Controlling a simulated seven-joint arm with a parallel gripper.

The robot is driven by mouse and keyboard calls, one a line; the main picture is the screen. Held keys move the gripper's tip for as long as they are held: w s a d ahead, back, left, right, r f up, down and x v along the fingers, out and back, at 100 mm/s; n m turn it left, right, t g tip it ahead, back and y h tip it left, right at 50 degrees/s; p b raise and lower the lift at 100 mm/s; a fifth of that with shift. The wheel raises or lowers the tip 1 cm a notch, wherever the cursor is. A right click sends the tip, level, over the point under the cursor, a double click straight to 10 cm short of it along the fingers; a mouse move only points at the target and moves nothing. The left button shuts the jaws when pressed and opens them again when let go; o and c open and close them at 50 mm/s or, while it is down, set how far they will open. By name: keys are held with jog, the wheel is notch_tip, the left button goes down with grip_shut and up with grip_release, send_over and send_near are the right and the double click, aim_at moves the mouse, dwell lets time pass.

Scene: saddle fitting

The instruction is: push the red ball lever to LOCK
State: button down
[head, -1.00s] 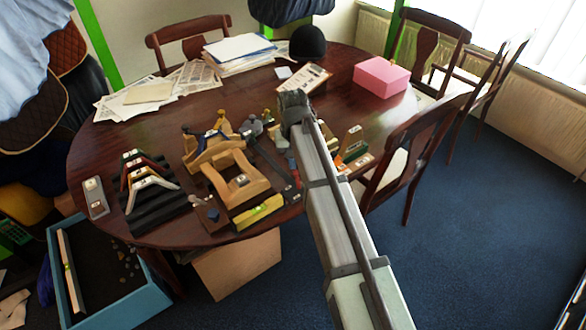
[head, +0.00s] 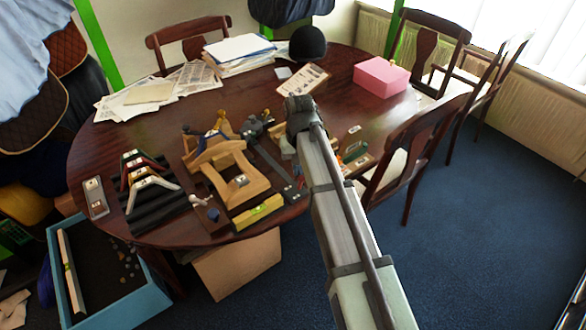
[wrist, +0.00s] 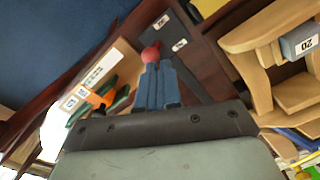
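The red ball (wrist: 150,54) of the lever shows in the wrist view just beyond the tips of my gripper (wrist: 157,66). The two blue-grey fingers lie side by side with no clear gap, and the ball's lower part is hidden by them. The ball looks very close to the tips; I cannot tell if they touch. A dark plate (wrist: 201,67) with two small white labels lies beside the ball; the labels are too small to read. In the head view the dark bar (head: 268,158) runs beside the wooden saddle stand, and my arm hides the fingers.
The wooden stand (head: 238,183) and a yellow level (head: 258,210) are left of my arm. Small labelled parts (head: 355,151) lie to its right. A pink box (head: 381,77) and a clipboard (head: 303,80) are farther back. A chair (head: 415,150) stands close at the right.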

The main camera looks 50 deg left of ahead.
jog(key=shift+d+f, duration=0.5)
jog(key=shift+w+a, duration=0.1)
jog(key=shift+a, duration=0.55)
jog(key=shift+r, duration=0.2)
notch_tip(320, 180, up, 7)
dwell(1.0)
jog(key=shift+f, duration=0.1)
